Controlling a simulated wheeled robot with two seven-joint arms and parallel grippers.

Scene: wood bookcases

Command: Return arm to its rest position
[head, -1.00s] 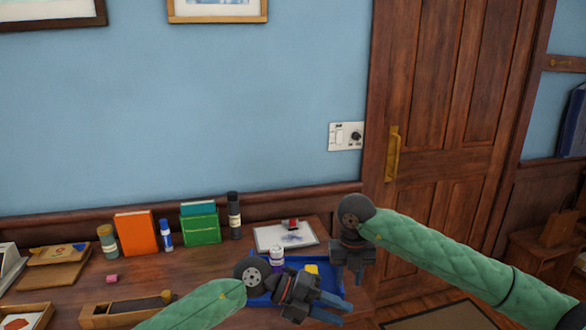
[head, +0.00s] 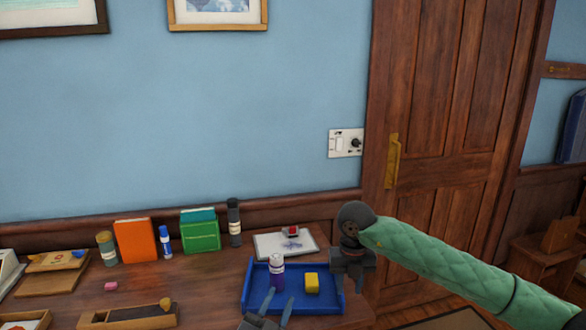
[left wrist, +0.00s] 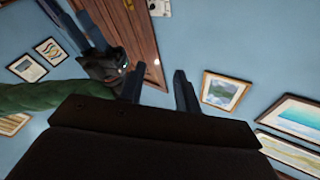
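My left gripper (head: 278,304) is at the bottom edge of the head view, in front of the blue tray (head: 254,312). Its two fingers are apart with nothing between them; they also show apart in the left wrist view (left wrist: 158,88). My left forearm is out of the head view. My right gripper (head: 349,284) hangs down at the right end of the desk, beside the tray, with its fingers apart and empty. It also shows at the upper left of the left wrist view (left wrist: 80,28).
A purple-and-white bottle (head: 277,272) and a yellow block (head: 312,283) stand in the tray. A clipboard (head: 270,245), a dark bottle (head: 234,222), a green box (head: 200,234) and an orange book (head: 135,240) line the desk's back. A wooden door (head: 450,110) is at right.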

